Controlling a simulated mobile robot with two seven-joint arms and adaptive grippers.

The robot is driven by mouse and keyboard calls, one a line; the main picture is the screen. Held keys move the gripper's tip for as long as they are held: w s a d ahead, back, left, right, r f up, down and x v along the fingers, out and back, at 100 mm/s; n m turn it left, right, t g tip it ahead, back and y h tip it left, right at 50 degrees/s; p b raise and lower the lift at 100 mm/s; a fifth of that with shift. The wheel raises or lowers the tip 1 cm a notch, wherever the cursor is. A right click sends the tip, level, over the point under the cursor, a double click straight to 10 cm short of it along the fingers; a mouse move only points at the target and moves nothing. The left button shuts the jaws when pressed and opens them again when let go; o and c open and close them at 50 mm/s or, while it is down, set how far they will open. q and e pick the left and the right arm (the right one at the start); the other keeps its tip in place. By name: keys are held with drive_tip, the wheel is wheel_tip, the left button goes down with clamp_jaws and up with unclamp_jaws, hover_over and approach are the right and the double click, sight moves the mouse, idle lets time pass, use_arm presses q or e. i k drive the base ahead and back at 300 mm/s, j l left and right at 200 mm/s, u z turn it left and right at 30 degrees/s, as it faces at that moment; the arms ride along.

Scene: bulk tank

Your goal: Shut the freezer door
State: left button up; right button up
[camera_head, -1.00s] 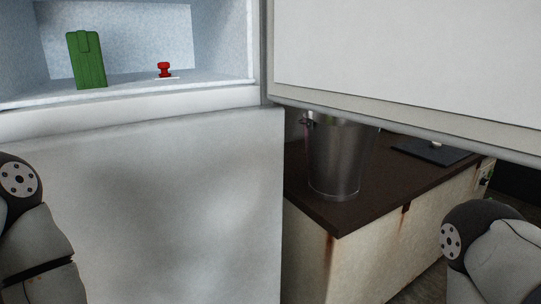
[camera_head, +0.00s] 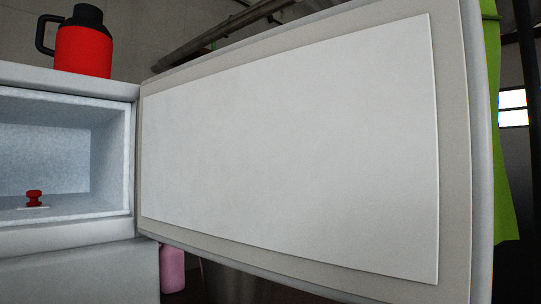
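The freezer door (camera_head: 290,150) stands wide open. Its white inner panel faces me and fills the middle and right of the head view. The door joins the freezer (camera_head: 136,160) along its left edge, beside the open compartment. The compartment (camera_head: 50,150) is frosty inside and holds a small red object (camera_head: 34,198) on a pale base. The door's free edge (camera_head: 478,150) is at the right. Neither of my grippers shows in this view.
A red jug with a black lid and handle (camera_head: 84,45) stands on top of the freezer. A green cloth (camera_head: 503,130) hangs just beyond the door's free edge. A pink bottle (camera_head: 172,268) and part of a metal container (camera_head: 230,285) show below the door.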

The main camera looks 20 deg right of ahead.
sight(343, 153)
drive_tip(key=l+u, duration=0.3)
drive_tip(key=l, duration=0.3)
drive_tip(key=k+l+u, duration=0.15)
drive_tip(key=l+u, duration=0.2)
drive_tip(key=l, duration=0.25)
drive_tip(key=l+u, duration=0.2)
drive_tip(key=l, duration=0.25)
drive_tip(key=k+l+u, duration=0.2)
drive_tip(key=l, duration=0.2)
drive_tip(key=l+u, duration=0.2)
drive_tip(key=l, duration=0.25)
drive_tip(key=k+j+z, duration=0.15)
